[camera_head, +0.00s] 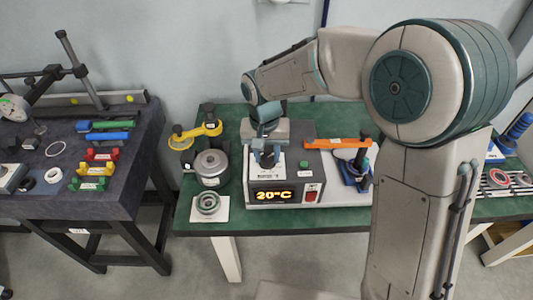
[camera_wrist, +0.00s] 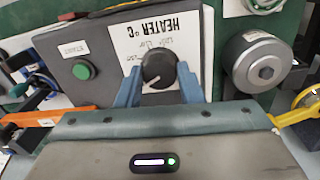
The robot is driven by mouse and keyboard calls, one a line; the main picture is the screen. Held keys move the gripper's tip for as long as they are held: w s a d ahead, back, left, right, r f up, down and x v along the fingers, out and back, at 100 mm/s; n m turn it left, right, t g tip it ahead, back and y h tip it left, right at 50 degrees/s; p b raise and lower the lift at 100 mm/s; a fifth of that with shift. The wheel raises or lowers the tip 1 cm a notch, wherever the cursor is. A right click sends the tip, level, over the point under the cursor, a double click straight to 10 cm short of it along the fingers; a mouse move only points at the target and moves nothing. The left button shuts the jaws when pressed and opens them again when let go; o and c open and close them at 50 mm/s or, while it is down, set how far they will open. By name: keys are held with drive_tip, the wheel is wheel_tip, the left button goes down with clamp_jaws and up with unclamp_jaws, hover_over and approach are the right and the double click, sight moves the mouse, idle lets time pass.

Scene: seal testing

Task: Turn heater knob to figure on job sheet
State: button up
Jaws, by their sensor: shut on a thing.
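The heater unit (camera_head: 340,197) is a grey box on the green bench, and its lit display (camera_head: 272,195) reads 20°C. The heater knob (camera_wrist: 158,68) is black with a pale pointer line, on a white plate (camera_wrist: 185,22) printed HEATER °C. In the wrist view the knob sits between both blue-grey fingers of my gripper (camera_wrist: 158,86), which is shut on it. In the head view my gripper (camera_head: 267,155) reaches down onto the box top and largely hides the knob. The dial's small figures are too blurred to read. I cannot make out a job sheet.
A green button (camera_head: 304,164) and a red switch (camera_head: 311,193) are near the knob. A metal cylinder (camera_head: 211,164) and yellow tool (camera_head: 200,132) stand left of the box. An orange tool (camera_head: 336,143) lies at its right. A dark side table (camera_head: 100,206) stands left.

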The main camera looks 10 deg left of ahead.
sight(266, 159)
drive_tip(key=n, duration=0.6)
drive_tip(key=n+p, duration=0.1)
drive_tip(key=n, duration=0.5)
drive_tip(key=shift+t, duration=0.3)
idle(0.4)
drive_tip(key=o, duration=1)
drive_tip(key=shift+c, duration=0.2)
drive_tip(key=shift+r, duration=0.15)
wheel_tip(266, 159, up, 14)
drive_tip(key=shift+s+f, duration=0.2)
drive_tip(key=shift+s, duration=0.2)
drive_tip(key=s+d+f+m, duration=0.1)
drive_tip(key=s+d+m, duration=0.3)
drive_tip(key=d, duration=0.4)
drive_tip(key=s+d+f+m+t, duration=0.1)
drive_tip(key=s+d+f+m, duration=0.1)
drive_tip(key=s+d+m, duration=0.3)
drive_tip(key=s+d+f+m+t, duration=0.1)
drive_tip(key=s+d+m, duration=0.3)
drive_tip(key=d, duration=0.8)
drive_tip(key=shift+s+d+f+m+y, duration=0.3)
drive_tip(key=shift+s+d+f+m, duration=0.1)
drive_tip(key=shift+s, duration=0.1)
